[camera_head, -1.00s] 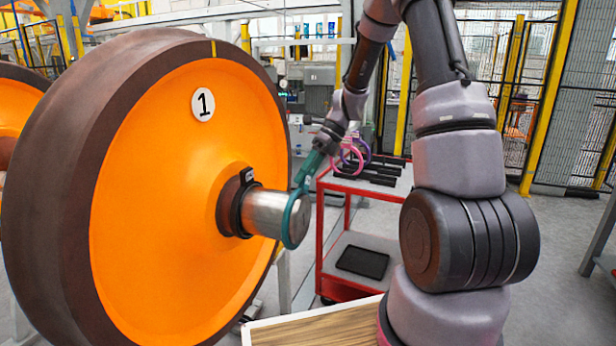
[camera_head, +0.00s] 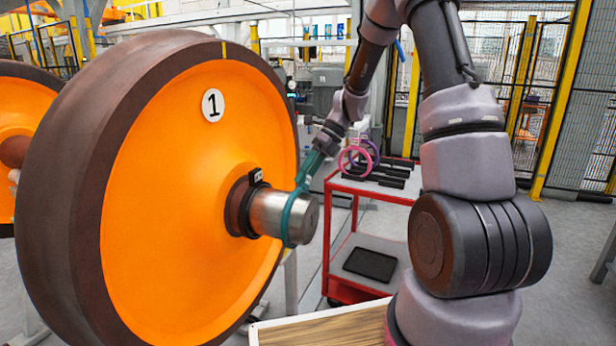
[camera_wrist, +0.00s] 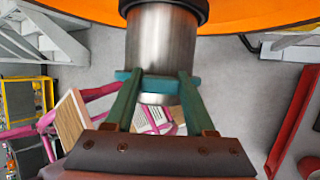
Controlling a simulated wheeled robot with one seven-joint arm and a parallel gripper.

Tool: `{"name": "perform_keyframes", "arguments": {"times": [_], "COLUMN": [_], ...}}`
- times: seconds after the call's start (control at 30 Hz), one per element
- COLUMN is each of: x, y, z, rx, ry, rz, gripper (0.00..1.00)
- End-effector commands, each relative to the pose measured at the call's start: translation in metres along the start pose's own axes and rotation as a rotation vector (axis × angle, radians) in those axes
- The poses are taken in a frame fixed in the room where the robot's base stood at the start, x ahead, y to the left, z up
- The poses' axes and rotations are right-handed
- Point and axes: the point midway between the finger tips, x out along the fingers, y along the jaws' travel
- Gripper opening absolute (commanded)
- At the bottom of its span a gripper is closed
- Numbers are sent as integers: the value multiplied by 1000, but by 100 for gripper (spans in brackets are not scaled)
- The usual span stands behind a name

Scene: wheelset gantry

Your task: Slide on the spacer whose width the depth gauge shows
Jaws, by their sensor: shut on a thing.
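The large orange wheel (camera_head: 150,200) marked 1 has a steel axle end (camera_head: 268,212) sticking out to the right. A small black device (camera_head: 256,176), perhaps the depth gauge, sits on the dark collar at the axle's root; its reading is too small to make out. My gripper (camera_head: 303,184) is shut on a teal ring spacer (camera_head: 287,222). The ring is around the axle near its free end, and the bare end face shows beyond it. In the wrist view the teal spacer (camera_wrist: 160,84) crosses the axle (camera_wrist: 160,45), between my gripper's fingers (camera_wrist: 159,82).
A red cart (camera_head: 345,290) stands behind to the right. A pink ring (camera_head: 350,160) and a purple ring (camera_head: 372,150) stand on its top by black holders (camera_head: 385,176). A wooden-topped surface (camera_head: 325,328) is at the bottom. Another orange wheel (camera_head: 20,115) is at left.

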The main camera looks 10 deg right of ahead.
Motion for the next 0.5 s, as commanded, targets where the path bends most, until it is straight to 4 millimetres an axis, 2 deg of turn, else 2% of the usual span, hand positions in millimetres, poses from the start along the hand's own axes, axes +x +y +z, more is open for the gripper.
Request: {"name": "perform_keyframes", "arguments": {"times": [0.5], "x": [5], "y": [0], "z": [12], "rx": [0], "ry": [0], "rz": [1], "gripper": [0]}}
